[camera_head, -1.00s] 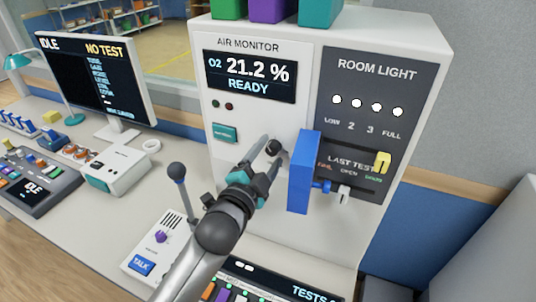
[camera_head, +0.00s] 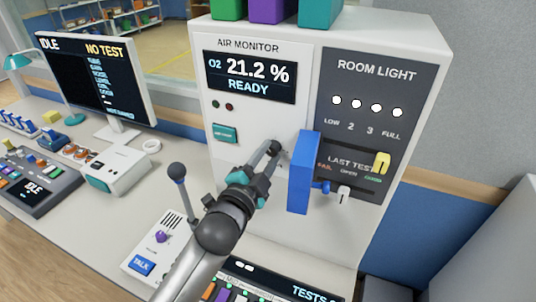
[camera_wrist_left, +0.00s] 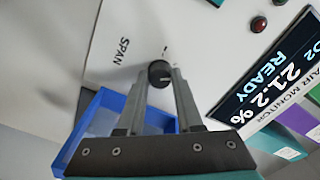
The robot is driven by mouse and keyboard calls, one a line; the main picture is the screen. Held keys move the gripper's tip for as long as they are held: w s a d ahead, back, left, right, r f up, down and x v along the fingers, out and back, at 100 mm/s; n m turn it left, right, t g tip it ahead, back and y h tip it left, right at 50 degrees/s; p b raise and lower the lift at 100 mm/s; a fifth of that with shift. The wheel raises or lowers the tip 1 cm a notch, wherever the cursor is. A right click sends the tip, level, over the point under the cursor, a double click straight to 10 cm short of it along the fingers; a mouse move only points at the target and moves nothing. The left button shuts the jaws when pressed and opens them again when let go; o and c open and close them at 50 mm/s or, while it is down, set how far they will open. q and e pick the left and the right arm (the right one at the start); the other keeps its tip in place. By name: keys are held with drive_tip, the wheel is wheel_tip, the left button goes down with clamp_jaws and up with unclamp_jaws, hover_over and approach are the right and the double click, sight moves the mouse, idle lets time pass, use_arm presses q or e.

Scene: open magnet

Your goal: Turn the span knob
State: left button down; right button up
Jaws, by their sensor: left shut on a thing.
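The span knob (camera_wrist_left: 160,72) is a small dark round knob with a light pointer line, on the white panel beside the word SPAN in the left wrist view. My left gripper (camera_wrist_left: 159,80) is shut on it, one finger on each side. In the head view, my left gripper (camera_head: 271,149) reaches the front of the air monitor (camera_head: 247,180), below its display (camera_head: 250,76), which reads 21.2 % and READY. In the head view the knob is mostly hidden by the fingers. My right gripper is not in view.
A blue box (camera_head: 304,172) sticks out from the panel just right of my left gripper. A black-knobbed stick (camera_head: 177,172) and a talk panel (camera_head: 145,262) stand on the desk at left.

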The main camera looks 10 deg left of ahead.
use_arm(q)
drive_tip(key=shift+r+n+p, duration=0.1)
drive_tip(key=shift+n+p, duration=0.65)
drive_tip(key=shift+n, duration=0.45)
drive_tip(key=shift+n+p, duration=0.4)
drive_tip(key=shift+n, duration=0.6)
drive_tip(key=c, duration=0.6)
unclamp_jaws()
drive_tip(key=shift+o, duration=0.2)
drive_tip(key=shift+s, duration=0.1)
drive_tip(key=s+a+b, duration=0.1)
drive_tip(key=s+a, duration=0.2)
drive_tip(key=s, duration=1.1)
drive_tip(key=shift+s, duration=0.35)
drive_tip(key=shift+s+f, duration=0.1)
drive_tip(key=shift+f, duration=0.1)
